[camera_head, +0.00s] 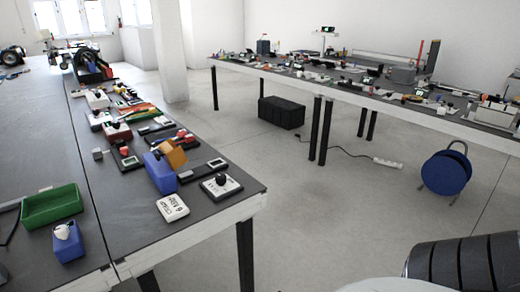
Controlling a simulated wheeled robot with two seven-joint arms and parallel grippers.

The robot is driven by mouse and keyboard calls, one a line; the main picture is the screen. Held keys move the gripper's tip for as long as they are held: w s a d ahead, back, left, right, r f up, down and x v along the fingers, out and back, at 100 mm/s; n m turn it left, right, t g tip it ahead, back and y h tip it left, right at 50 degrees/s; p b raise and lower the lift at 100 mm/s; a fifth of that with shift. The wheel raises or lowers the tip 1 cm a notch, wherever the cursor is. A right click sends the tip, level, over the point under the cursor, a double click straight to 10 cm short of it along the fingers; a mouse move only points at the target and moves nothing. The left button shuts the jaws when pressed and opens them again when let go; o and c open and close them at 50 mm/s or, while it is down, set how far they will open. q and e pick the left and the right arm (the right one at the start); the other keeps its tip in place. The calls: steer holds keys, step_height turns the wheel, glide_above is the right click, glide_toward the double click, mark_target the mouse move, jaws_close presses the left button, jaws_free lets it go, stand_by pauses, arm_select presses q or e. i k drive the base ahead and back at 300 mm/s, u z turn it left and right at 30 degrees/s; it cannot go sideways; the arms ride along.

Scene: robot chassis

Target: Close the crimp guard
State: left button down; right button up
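A blue block-shaped device (161,174) with an orange flap (173,152) stands near the front right end of the left table. It looks like the crimp guard, but I cannot read a name on it. The orange flap is tilted up at the top right of the blue body, so it appears raised. Neither of my grippers shows in the head view.
The left table (130,245) bears several small devices in a row, a green tray (52,206) and another blue block (68,241).

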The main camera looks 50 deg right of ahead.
mark_target(176, 157)
steer(key=z, duration=1)
steer(key=i, duration=1)
